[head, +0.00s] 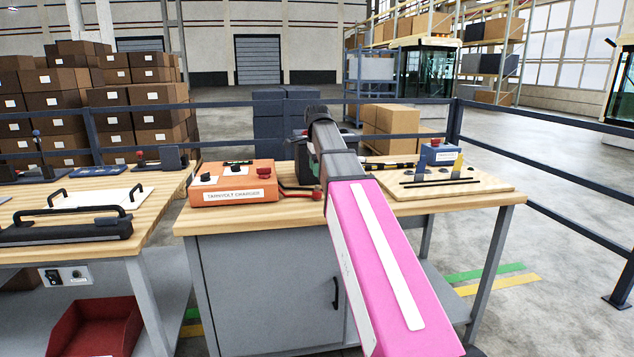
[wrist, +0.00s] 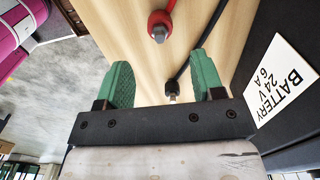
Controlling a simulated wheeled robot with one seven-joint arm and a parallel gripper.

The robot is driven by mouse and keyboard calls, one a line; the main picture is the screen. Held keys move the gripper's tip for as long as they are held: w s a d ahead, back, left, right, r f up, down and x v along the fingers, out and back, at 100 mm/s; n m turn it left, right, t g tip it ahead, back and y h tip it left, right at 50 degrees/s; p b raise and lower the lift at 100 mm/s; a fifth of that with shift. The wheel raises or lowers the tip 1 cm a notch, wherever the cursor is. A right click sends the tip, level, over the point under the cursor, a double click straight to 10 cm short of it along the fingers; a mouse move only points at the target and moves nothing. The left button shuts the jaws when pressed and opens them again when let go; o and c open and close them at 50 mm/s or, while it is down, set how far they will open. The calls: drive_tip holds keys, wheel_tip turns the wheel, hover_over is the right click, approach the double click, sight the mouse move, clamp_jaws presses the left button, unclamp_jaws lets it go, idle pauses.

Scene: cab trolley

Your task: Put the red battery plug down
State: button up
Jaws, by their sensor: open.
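The red battery plug (wrist: 159,22) has a metal tip and a red cable. In the wrist view it shows against the wooden bench top, beyond my fingertips and apart from them. My gripper (wrist: 161,72) has green finger pads, spread wide with nothing held between them. A black cable with a metal-tipped plug (wrist: 173,92) lies between the fingers, near the palm. The battery (wrist: 272,85), dark with a white "BATTERY 24 V 6 A" label, is at the right of the wrist view. In the head view my arm hides most of the battery and gripper.
An orange charger (head: 233,184) stands on the bench (head: 250,222), left of my arm. A second bench (head: 160,195) stands at left. Railings run behind.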

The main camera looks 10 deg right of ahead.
drive_tip(key=shift+r, duration=1.8)
idle(0.8)
